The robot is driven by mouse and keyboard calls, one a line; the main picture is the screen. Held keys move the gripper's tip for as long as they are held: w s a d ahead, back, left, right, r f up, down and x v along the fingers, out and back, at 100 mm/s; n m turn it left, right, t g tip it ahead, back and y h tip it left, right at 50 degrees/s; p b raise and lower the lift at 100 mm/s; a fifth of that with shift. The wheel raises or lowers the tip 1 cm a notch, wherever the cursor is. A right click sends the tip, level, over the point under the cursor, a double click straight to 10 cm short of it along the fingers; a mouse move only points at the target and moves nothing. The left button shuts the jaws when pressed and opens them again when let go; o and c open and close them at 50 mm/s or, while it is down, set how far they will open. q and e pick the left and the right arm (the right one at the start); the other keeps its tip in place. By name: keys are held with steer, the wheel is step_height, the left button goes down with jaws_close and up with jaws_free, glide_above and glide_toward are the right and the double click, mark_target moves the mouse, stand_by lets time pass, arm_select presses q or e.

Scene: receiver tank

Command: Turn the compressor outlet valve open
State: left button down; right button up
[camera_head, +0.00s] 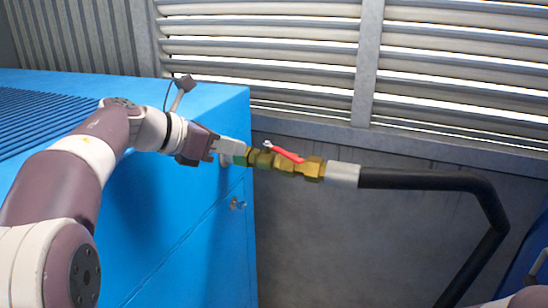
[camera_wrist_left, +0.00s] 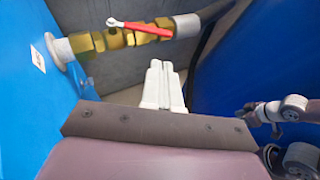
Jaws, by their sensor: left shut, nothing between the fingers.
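The compressor outlet valve is a brass body (camera_head: 312,167) on the pipe from the blue compressor cabinet (camera_head: 205,215). Its red lever (camera_head: 288,154) lies roughly along the pipe, at a slight angle to it. In the left wrist view the brass valve (camera_wrist_left: 115,39) and red lever (camera_wrist_left: 148,29) show at the top. My left gripper (camera_head: 238,149) is shut and empty, in front of the cabinet's edge and left of the lever in the head view. Its pale fingers (camera_wrist_left: 161,80) show together in the wrist view, apart from the lever. My right arm shows at the right there; its jaws are too small to read.
A grey fitting (camera_head: 343,174) joins the valve to a black hose (camera_head: 430,181) that bends down at the right. A louvred wall (camera_head: 260,45) stands behind. Another blue surface (camera_wrist_left: 262,65) is at the right in the wrist view. Open space lies below the pipe.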

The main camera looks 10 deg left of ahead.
arm_select(q)
steer(key=a, duration=0.1)
steer(key=p, duration=0.2)
glide_toward(282, 152)
steer(key=w+d+f, duration=0.2)
steer(key=d+f, duration=0.1)
steer(key=d, duration=0.2)
steer(key=shift+w+d+f+y, duration=0.15)
steer(key=shift+w+f+y, duration=0.05)
steer(key=shift+y, duration=0.2)
steer(key=shift+d, duration=0.1)
